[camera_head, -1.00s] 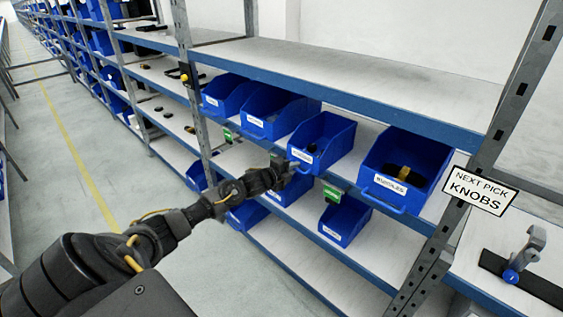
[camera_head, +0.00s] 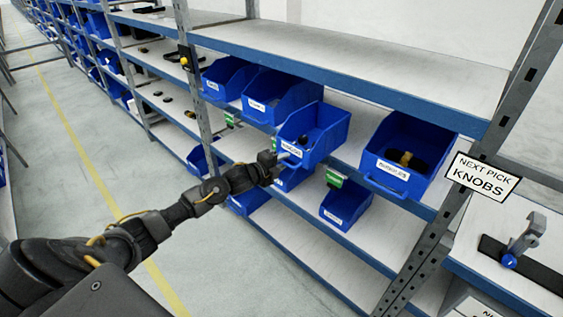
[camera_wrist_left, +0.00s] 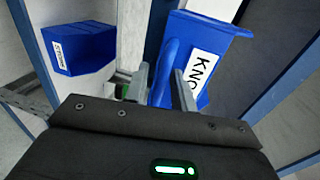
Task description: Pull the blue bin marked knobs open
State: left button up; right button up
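The blue knobs bin (camera_head: 322,148) is the third bin in the upper shelf's row in the head view, and its front sticks out past the shelf edge. It holds small dark items. In the left wrist view its label reads "KNO" (camera_wrist_left: 203,70), partly hidden by a finger. My left gripper (camera_head: 277,160) is at the bin's front. In the left wrist view my left gripper's fingers (camera_wrist_left: 162,85) are on either side of the bin's blue handle (camera_wrist_left: 169,58) and look shut on it. My right gripper is not in view.
Other blue bins (camera_head: 280,98) stand to the left, and a larger bin (camera_head: 425,140) stands to the right. A lower bin (camera_head: 345,205) sits below. A sign (camera_head: 481,178) reading "NEXT PICK KNOBS" hangs on the right post. The aisle floor (camera_head: 70,150) is clear.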

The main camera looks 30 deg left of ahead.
pick_arm(q)
jog(key=shift+s+a, duration=0.15)
jog(key=shift+s, duration=0.1)
jog(key=b+v, duration=0.3)
jog(key=v, duration=0.7)
jog(key=shift+s, duration=0.15)
